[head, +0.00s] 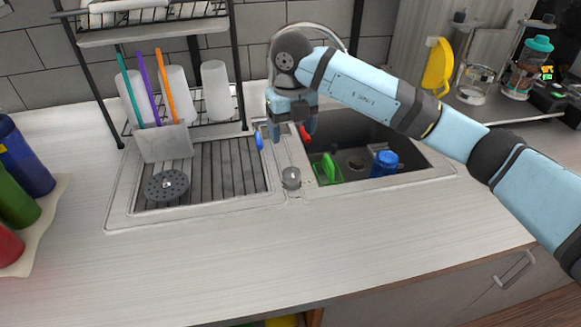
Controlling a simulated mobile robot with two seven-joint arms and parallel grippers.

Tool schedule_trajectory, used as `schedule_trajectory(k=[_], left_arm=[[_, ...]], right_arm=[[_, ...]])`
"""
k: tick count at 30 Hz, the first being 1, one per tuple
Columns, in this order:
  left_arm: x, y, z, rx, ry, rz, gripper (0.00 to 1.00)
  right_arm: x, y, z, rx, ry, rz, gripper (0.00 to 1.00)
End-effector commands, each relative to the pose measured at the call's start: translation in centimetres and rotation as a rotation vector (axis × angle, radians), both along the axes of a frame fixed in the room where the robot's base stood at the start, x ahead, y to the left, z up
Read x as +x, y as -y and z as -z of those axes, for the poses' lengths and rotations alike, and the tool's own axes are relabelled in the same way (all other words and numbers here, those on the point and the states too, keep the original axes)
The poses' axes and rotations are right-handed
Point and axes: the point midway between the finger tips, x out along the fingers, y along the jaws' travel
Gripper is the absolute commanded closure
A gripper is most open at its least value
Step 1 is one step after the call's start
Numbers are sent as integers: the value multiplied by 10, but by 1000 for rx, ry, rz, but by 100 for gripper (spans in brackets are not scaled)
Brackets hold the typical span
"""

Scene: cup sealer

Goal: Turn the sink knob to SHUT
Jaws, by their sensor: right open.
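A round grey knob (291,178) sits on the sink's middle rim, between the ribbed drainboard and the basin. Small marks show by it but are too small to read, so I cannot tell its setting. The sink (120,205) is set into the pale counter. My right gripper (292,130) points down, open, above and behind the knob, apart from it in the picture. It is between a blue tap handle (259,141) and a red tap handle (304,133), and hides part of the tap. I cannot tell whether it touches either handle. My left gripper is out of view.
The basin holds a green item (327,168) and a blue cup-like item (384,163). A drain strainer (167,184) and a holder with coloured sticks (165,143) are on the drainboard. A rack with cups stands behind. The front counter (300,250) is clear.

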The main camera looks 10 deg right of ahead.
Motion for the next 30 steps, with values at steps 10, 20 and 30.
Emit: schedule_trajectory(k=[10, 20, 30], left_arm=[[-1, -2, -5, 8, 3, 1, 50], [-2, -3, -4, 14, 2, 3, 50], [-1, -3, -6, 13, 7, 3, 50]], right_arm=[[-1, 0, 74, 3, -6, 0, 26], [-1, 0, 116, 4, -3, -1, 26], [-1, -1, 120, 5, -2, -2, 26]])
